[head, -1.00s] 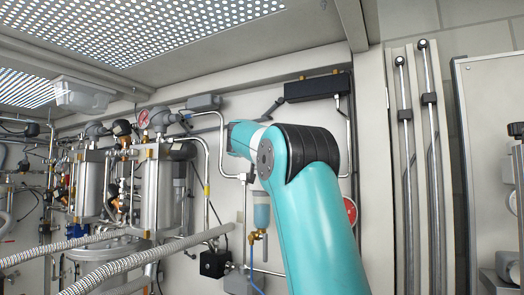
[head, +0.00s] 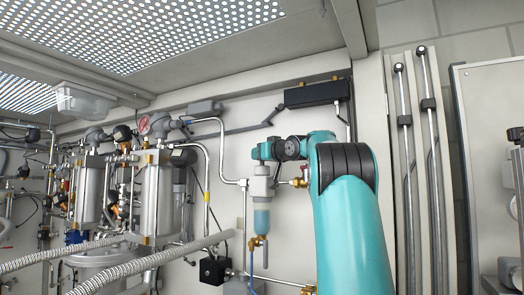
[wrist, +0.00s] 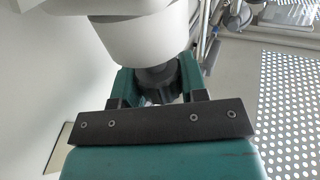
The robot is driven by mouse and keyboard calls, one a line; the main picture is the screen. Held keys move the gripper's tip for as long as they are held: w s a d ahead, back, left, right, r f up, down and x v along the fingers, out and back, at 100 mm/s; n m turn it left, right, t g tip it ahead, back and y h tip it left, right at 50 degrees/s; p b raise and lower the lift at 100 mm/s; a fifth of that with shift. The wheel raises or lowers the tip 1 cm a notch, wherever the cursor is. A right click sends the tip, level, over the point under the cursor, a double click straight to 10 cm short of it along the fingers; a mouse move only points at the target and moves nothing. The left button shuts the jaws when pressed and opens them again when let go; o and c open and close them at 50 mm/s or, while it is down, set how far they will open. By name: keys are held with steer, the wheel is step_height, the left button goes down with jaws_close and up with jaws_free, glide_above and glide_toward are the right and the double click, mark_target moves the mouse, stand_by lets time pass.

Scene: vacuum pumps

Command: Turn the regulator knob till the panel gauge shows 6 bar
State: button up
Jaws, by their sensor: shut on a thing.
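My gripper (wrist: 157,85) shows in the wrist view with its two teal fingers shut on the dark ribbed regulator knob (wrist: 157,77). The knob adjoins a pale round regulator body (wrist: 145,38). In the head view, my gripper (head: 264,151) is at the top of the regulator (head: 261,186), which has a blue-tinted bowl (head: 261,220) below. The knob is hidden there by the gripper. A small round gauge with red on its face (head: 143,124) is at the left; its reading is too small to tell. My arm covers the panel to the right of the regulator.
Pipes and a brass fitting (head: 301,182) sit close to the regulator. Metal cylinders (head: 157,200) and ribbed hoses (head: 130,262) fill the left. A black box (head: 317,93) is on the wall above. A perforated panel (head: 180,30) hangs overhead.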

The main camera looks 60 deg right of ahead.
steer(key=shift+r+n+t+y+p, duration=0.15)
steer(key=shift+n+t+y+p, duration=0.25)
steer(key=shift+n+y+p, duration=0.65)
steer(key=shift+y, duration=0.45)
steer(key=o, duration=0.9)
steer(key=shift+f+m+h+b, duration=0.25)
steer(key=shift+h+b, duration=0.05)
steer(key=shift+b, duration=0.15)
